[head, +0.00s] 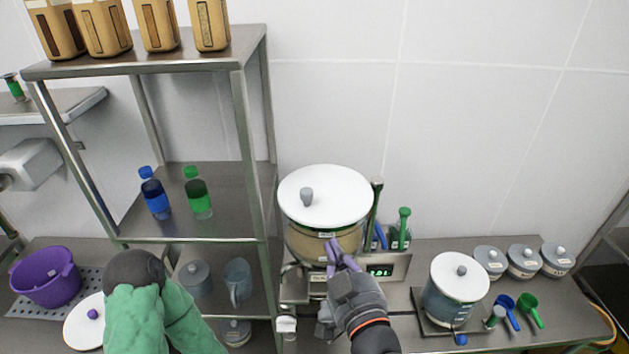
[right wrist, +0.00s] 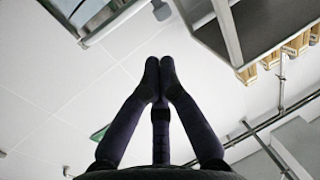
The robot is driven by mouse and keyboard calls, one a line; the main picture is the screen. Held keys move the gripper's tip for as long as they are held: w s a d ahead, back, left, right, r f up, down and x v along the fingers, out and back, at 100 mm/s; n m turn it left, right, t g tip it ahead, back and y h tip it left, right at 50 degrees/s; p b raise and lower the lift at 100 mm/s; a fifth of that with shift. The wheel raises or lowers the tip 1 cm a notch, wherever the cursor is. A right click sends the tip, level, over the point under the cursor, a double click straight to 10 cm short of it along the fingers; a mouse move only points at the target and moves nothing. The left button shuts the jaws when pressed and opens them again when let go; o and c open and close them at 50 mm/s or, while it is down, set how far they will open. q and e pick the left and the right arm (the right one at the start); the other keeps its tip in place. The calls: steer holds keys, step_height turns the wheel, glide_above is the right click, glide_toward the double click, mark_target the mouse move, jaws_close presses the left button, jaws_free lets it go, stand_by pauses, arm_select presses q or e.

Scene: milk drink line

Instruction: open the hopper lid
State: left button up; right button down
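The hopper (head: 325,241) is a wide clear container with tan contents, standing on a metal unit. Its white round lid (head: 335,190) lies flat on top, with a grey knob (head: 307,196) left of centre. My right gripper (head: 341,250) is in front of the hopper's lower body, below the lid. Its purple fingers point up; whether they touch the hopper is unclear. In the right wrist view its fingertips (right wrist: 160,66) are together with nothing visible between them; the hopper does not show there. My left arm shows at lower left, but its gripper fingers do not show.
A metal shelf (head: 190,232) with a blue bottle (head: 155,194) and a green bottle (head: 198,194) stands left of the hopper. A lidded pot (head: 455,292) stands farther right. The space above the lid is clear.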

mark_target(310, 196)
steer(key=x, duration=1.3)
steer(key=shift+w+a+r+p, duration=0.1)
steer(key=shift+w+r+p, duration=0.1)
steer(key=shift+w+p, duration=0.15)
steer(key=shift+a, duration=0.1)
